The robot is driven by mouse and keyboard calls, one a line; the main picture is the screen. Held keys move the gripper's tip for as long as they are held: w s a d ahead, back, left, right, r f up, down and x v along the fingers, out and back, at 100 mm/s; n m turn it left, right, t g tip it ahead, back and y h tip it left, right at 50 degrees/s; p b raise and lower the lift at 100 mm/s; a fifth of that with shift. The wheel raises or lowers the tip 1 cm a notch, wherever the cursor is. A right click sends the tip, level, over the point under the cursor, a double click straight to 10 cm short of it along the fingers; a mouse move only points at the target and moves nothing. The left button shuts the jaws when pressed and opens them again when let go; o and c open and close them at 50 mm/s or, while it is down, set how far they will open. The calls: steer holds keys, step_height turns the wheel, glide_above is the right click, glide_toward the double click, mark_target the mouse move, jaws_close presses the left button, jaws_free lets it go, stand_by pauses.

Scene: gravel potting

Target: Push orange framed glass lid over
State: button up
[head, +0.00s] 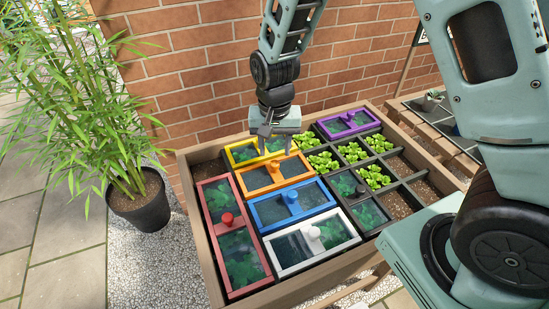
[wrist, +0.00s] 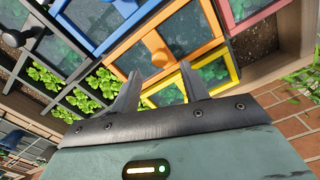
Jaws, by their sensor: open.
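The orange framed glass lid (head: 256,185) lies flat in the wooden planter, between the yellow lid and the blue lid. It has an orange knob in its middle. In the wrist view the orange lid (wrist: 190,40) and its knob (wrist: 156,52) lie just beyond my fingertips. My gripper (head: 268,148) is above the yellow and orange lids, pointing down, its fingers apart and empty. In the wrist view my gripper (wrist: 160,78) shows two spread dark fingers with nothing between them. I cannot tell whether a fingertip touches a lid.
A yellow lid (head: 233,146), blue lid (head: 264,219), white lid (head: 274,266), red lid (head: 208,213) and purple lid (head: 320,124) lie around it. Open cells with green plants (head: 352,152) are on the right. A brick wall (head: 200,60) stands behind. A potted bamboo (head: 140,212) stands left.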

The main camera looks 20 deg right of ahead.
mark_target(275, 163)
steer(key=shift+f, duration=2.35)
jaws_close()
